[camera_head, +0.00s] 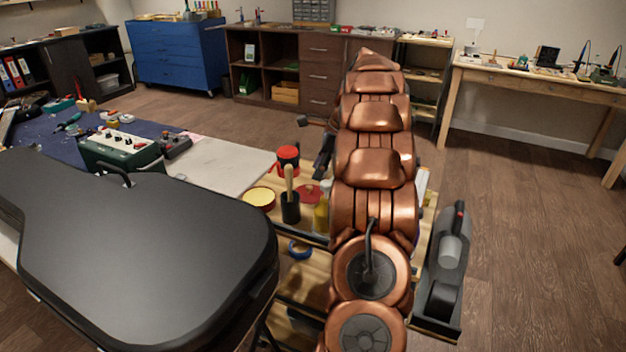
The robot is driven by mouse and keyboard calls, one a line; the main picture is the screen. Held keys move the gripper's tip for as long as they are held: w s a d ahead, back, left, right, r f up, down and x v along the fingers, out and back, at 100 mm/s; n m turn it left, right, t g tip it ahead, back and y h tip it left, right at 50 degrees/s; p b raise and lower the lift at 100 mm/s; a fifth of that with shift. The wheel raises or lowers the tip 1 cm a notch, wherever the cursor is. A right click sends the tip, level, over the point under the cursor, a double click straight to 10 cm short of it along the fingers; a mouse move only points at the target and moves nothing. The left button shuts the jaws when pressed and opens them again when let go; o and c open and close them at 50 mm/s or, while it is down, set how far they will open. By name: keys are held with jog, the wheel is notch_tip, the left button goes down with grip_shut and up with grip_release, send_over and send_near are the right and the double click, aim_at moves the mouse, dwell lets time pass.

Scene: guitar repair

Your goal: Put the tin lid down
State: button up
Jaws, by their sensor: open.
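A round shallow piece with a red rim and a pale yellow inside (259,197) lies flat on the wooden bench top; it looks like an upturned tin lid. A flat red disc (307,192) lies to its right, partly hidden by a black cup; I cannot tell whether it is also a lid. A red and black tin (288,158) stands behind them. My gripper (320,157) shows only as dark parts at the left edge of my copper arm, right of the red tin. It is open, and I see nothing held in it. My arm hides the rest.
A black guitar case (140,245) fills the left foreground. The floor (530,210) at right is clear.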

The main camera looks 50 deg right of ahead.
jog(key=v, duration=0.6)
dwell(0.3)
